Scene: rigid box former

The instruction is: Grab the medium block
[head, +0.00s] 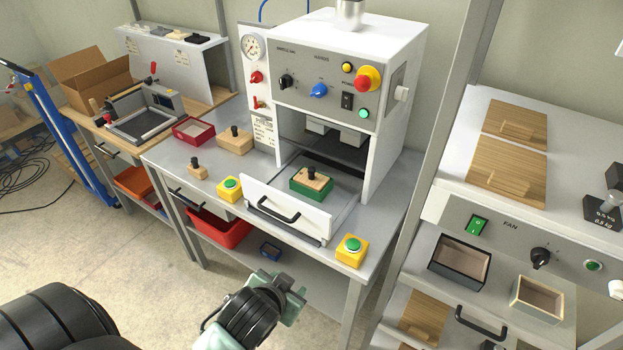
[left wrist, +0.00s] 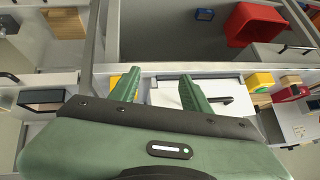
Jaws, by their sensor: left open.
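Three wooden blocks with black knobs show in the head view. A small block (head: 198,173) lies on the bench at the left. A larger block (head: 235,141) stands behind it, near the gauge panel. A third block (head: 316,181) sits in a green box (head: 304,192) on the press drawer. The larger loose one looks the biggest, but I cannot tell surely which is medium. My left gripper (head: 291,296) is open and empty, low in front of the bench, apart from all the blocks. Its two green fingers also show in the left wrist view (left wrist: 155,88).
The white press (head: 400,60) stands on the bench, its handled drawer (head: 285,208) pulled out. Yellow button boxes (head: 229,189) (head: 352,250) flank the drawer. A red-rimmed tray (head: 193,131) lies behind the small block. A red bin (head: 220,228) is underneath. A rack post (head: 440,130) rises at right.

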